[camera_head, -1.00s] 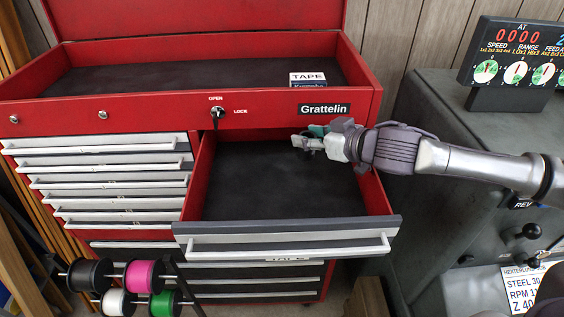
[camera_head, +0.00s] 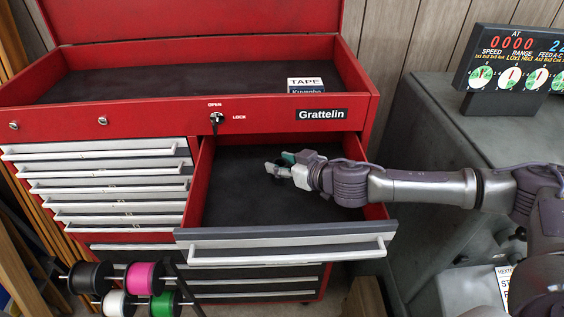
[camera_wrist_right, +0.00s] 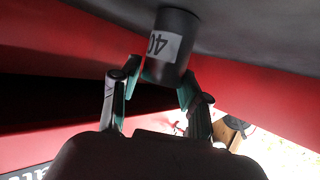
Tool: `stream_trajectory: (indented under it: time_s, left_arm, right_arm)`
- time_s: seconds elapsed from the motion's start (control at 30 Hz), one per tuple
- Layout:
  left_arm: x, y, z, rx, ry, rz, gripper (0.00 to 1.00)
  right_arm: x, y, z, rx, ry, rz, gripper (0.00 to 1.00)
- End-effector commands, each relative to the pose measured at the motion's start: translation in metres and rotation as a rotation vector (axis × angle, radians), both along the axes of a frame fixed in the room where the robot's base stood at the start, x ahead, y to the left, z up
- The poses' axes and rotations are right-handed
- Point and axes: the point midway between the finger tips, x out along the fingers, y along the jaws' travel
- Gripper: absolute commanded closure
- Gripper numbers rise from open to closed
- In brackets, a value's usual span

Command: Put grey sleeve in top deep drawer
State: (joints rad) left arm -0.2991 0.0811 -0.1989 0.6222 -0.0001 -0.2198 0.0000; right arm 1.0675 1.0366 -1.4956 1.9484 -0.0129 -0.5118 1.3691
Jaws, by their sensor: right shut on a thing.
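The top deep drawer (camera_head: 245,200) of the red cabinet is pulled open, with a bare dark floor in the head view. My right gripper (camera_head: 277,168) reaches in from the right, over the drawer's back half. In the right wrist view the right gripper (camera_wrist_right: 160,82) is shut on the grey sleeve (camera_wrist_right: 172,40), a dark cylinder with a white label reading 40. In the head view the sleeve is too small or hidden to make out clearly. My left gripper is not in view.
The cabinet's top tray holds a TAPE box (camera_head: 305,85). Closed shallow drawers (camera_head: 110,175) line the left. A rack with coloured spools (camera_head: 143,278) stands at front left. A grey machine with a dial display (camera_head: 515,70) stands at right.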

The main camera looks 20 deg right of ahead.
Motion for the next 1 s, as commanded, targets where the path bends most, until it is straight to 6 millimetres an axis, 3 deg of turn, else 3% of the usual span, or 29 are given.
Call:
stream_trajectory:
  time_s: [0.1,0.13,0.27,0.63,1.0]
  left_arm:
    - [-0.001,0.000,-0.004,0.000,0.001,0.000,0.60]
    - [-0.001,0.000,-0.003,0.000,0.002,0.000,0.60]
    - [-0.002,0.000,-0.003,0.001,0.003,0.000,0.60]
    - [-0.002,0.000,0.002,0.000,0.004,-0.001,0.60]
    - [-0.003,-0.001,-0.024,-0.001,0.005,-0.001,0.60]
  right_arm:
    - [0.000,0.000,-0.004,0.002,-0.001,0.001,1.00]
    - [0.000,0.000,-0.003,0.001,0.000,0.000,0.51]
    - [0.000,0.000,-0.003,0.001,0.000,0.000,0.30]
    - [0.000,0.000,0.004,-0.001,-0.002,0.001,0.30]
    - [-0.049,-0.023,0.019,0.001,0.000,-0.001,0.30]
